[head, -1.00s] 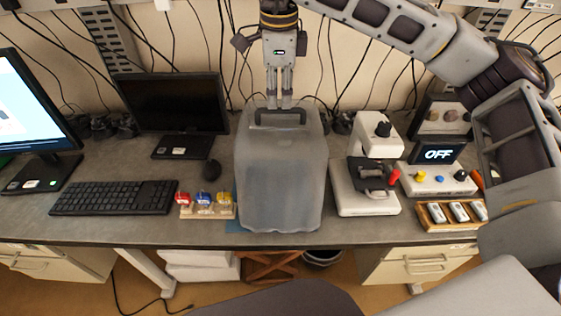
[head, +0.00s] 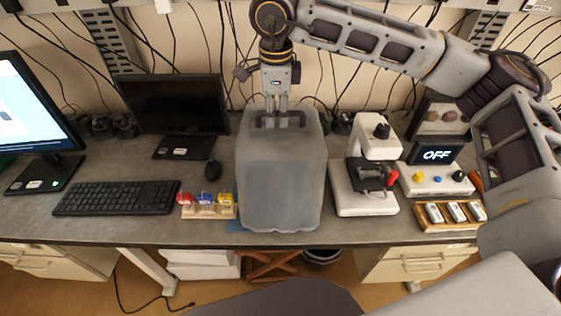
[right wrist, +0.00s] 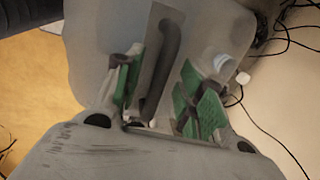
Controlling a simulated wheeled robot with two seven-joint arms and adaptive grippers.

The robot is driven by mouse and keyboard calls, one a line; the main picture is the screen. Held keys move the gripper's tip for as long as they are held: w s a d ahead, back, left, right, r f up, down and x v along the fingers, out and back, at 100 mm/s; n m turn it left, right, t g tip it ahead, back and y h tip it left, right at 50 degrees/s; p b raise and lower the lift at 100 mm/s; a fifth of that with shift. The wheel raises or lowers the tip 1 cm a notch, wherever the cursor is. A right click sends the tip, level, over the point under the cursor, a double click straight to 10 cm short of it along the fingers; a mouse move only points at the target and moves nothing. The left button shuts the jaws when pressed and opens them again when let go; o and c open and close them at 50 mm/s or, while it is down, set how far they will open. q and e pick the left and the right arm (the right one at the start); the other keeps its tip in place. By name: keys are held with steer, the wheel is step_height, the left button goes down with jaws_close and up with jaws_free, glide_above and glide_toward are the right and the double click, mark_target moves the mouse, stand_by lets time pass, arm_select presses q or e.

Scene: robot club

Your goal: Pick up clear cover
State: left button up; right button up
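The clear cover (head: 282,185) is a tall, frosted box standing on the desk, with a dark handle (head: 282,120) across its top. My right gripper (head: 276,112) points down at the handle from above. In the right wrist view, its green-padded fingers (right wrist: 160,88) are apart, one on each side of the dark handle (right wrist: 170,50). Neither pad clearly touches the handle. The cover (right wrist: 225,28) fills much of that view. What is inside the cover cannot be made out. My left gripper is not in view.
Close on the right stand a white device (head: 366,180) and a control box reading OFF (head: 437,180). Cables hang behind.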

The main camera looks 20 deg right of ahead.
steer(key=shift+w+f, duration=0.1)
steer(key=shift+f, duration=0.45)
jaws_close()
stand_by(0.4)
